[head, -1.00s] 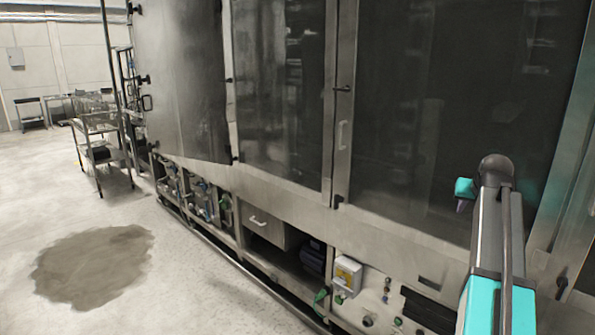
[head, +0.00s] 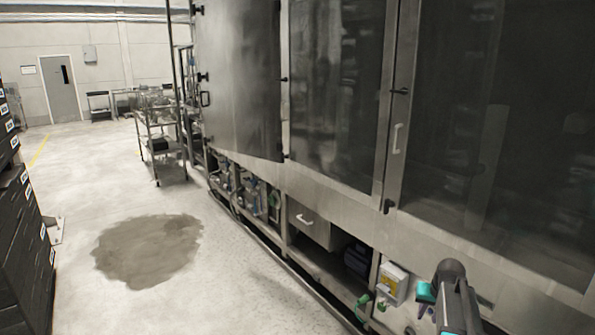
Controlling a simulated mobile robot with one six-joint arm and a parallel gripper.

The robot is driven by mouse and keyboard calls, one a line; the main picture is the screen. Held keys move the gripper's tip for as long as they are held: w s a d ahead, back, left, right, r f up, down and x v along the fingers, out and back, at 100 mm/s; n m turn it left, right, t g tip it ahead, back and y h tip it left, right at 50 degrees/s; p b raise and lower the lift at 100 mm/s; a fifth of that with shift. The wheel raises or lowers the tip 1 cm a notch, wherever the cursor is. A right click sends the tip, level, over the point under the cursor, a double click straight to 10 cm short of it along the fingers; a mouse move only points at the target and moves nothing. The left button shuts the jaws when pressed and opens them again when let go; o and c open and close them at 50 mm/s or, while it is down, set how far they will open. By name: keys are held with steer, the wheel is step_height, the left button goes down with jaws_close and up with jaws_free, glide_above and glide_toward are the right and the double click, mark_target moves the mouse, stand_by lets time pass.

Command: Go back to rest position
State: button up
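My arm shows at the lower right of the head view, in front of the washer's lower panel. A small teal part (head: 426,292) sticks out to the left of its dark rounded joint. The fingertips are not clearly visible, so I cannot tell whether the gripper is open or shut. The tunnel washer (head: 345,190) fills the middle and right, with large dark glass doors in steel frames. One steel door (head: 240,80) at its far end stands swung outward.
A wet patch (head: 148,250) lies on the floor at left. Stacked black crates (head: 25,245) stand at the left edge. A grey door (head: 60,90) is in the back wall. The floor between is open.

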steer(key=s+a+f+n+g+y, duration=0.1)
steer(key=s+a+f+g, duration=0.1)
steer(key=s+a+f, duration=0.9)
steer(key=s+a+f+n+g, duration=0.1)
steer(key=s+a+f+g, duration=0.2)
steer(key=s+a+f, duration=0.55)
steer(key=s+a+f+g, duration=0.1)
steer(key=s+f, duration=0.3)
steer(key=s, duration=0.4)
steer(key=s+a+f+n+g, duration=0.1)
steer(key=s+a+f, duration=0.2)
steer(key=s+f, duration=0.2)
steer(key=s+a+f+g, duration=0.2)
steer(key=s+f, duration=0.2)
steer(key=s, duration=0.6)
steer(key=shift+s+f+n, duration=0.25)
steer(key=shift+s+n, duration=0.05)
steer(key=shift+n, duration=0.1)
